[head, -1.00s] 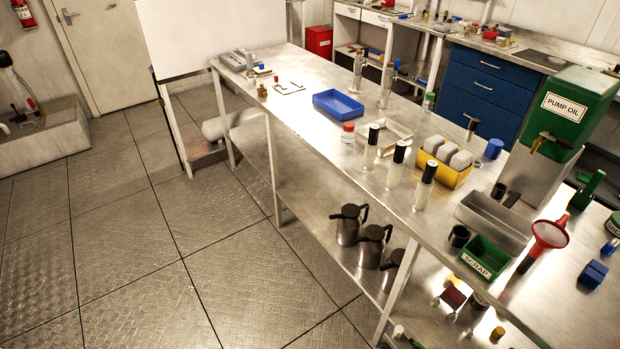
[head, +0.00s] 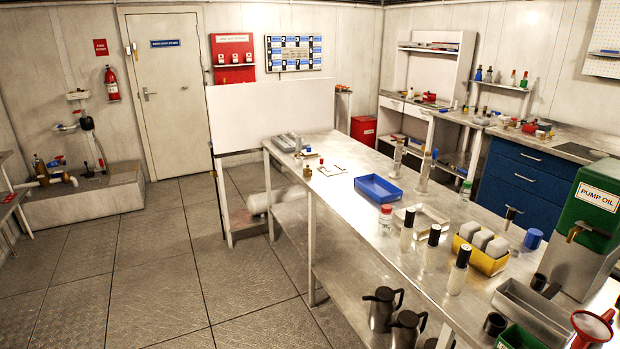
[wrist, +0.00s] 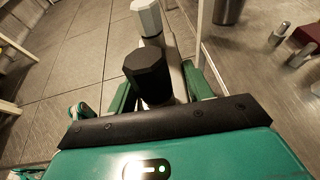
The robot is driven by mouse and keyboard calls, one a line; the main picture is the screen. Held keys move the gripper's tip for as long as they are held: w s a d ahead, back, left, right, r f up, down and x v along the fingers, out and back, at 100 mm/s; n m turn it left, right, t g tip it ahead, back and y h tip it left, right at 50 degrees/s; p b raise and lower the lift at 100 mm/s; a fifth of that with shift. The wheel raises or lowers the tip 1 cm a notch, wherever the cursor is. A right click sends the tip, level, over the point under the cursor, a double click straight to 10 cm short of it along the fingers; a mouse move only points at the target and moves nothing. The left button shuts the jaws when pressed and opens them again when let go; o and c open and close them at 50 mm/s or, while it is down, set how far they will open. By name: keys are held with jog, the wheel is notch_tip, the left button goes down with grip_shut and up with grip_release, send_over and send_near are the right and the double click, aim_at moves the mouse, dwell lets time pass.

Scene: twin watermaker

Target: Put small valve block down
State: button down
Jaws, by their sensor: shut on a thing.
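My gripper (wrist: 160,92) shows in the wrist view, its green fingers shut on the small valve block. Of the valve block (wrist: 150,78) I see a black faceted knob close to the camera and a pale faceted knob beyond it, on a grey body. The lower part of the block is hidden behind the black knob and the gripper's front edge. Open floor shows beyond the block. Neither the gripper nor the held block is in the head view.
A long steel bench (head: 335,205) holds a blue tray (head: 378,189), a yellow bin (head: 482,257), several black-capped bottles and a green pump oil tank (head: 590,215). Dark jugs (head: 383,308) stand on its lower shelf. The tiled floor (head: 150,270) left of the bench is clear.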

jog(key=shift+s, duration=0.25)
jog(key=shift+s, duration=0.15)
jog(key=w+a+r, duration=0.6)
jog(key=w, duration=0.5)
jog(key=w+a+r, duration=0.5)
jog(key=w+r, duration=0.1)
jog(key=w, duration=0.4)
jog(key=w+a+r+m+h, duration=0.1)
jog(key=w+a+r, duration=0.25)
jog(key=r, duration=0.35)
jog(key=w+a+r+m+t+h, duration=0.1)
jog(key=w+a+r+h, duration=0.2)
jog(key=r, duration=0.4)
jog(key=w+a+r+m, duration=0.2)
jog(key=w+a+r, duration=0.25)
jog(key=r, duration=0.35)
jog(key=s+f, duration=0.6)
jog(key=shift+a, duration=0.4)
